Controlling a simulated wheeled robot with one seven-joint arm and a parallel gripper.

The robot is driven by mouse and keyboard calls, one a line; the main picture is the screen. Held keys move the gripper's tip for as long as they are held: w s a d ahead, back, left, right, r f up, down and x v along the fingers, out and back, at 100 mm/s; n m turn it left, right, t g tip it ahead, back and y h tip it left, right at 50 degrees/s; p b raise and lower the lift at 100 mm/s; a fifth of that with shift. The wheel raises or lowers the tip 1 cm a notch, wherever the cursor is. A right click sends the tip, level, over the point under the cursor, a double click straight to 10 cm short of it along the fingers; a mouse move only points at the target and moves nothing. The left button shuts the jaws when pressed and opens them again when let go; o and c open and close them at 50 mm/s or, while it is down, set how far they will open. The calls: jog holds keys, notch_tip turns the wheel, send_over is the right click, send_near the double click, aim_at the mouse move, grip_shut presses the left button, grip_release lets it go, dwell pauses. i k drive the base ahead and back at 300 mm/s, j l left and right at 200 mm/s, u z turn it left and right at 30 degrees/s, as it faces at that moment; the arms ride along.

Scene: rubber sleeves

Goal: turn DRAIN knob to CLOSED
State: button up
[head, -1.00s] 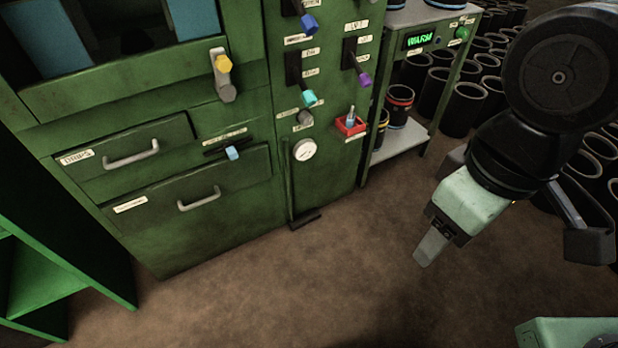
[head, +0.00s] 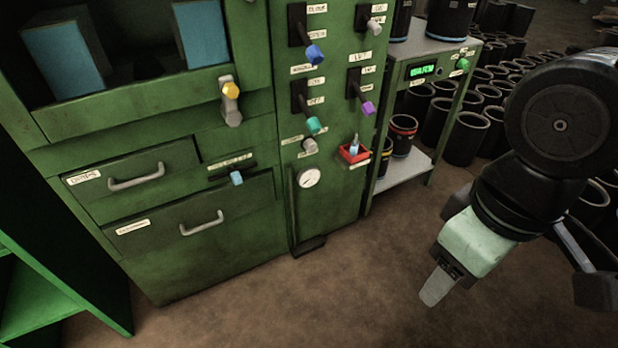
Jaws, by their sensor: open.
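The green machine panel (head: 340,200) carries several small controls with labels too blurred to read surely. A small round grey knob (head: 310,146) sits just above the white dial gauge (head: 309,178), with pale labels beside and below it. It may be the DRAIN knob, but I cannot read its name or its setting. My gripper (head: 437,288) hangs at the right over the floor, fingers pointing down. It is open and empty, well apart from the panel and every knob.
Levers with blue (head: 315,54), teal (head: 314,125) and purple (head: 368,108) ends stick out above. A red holder (head: 354,151) and a black floor pedal (head: 308,246) are nearby. A grey shelf (head: 410,165) with dark sleeves stands right. The floor before the panel is clear.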

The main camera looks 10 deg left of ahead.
aim_at(310, 145)
jog(key=u, duration=0.95)
jog(key=k+l+z, duration=0.1)
jog(key=z, duration=0.2)
jog(key=l, duration=0.1)
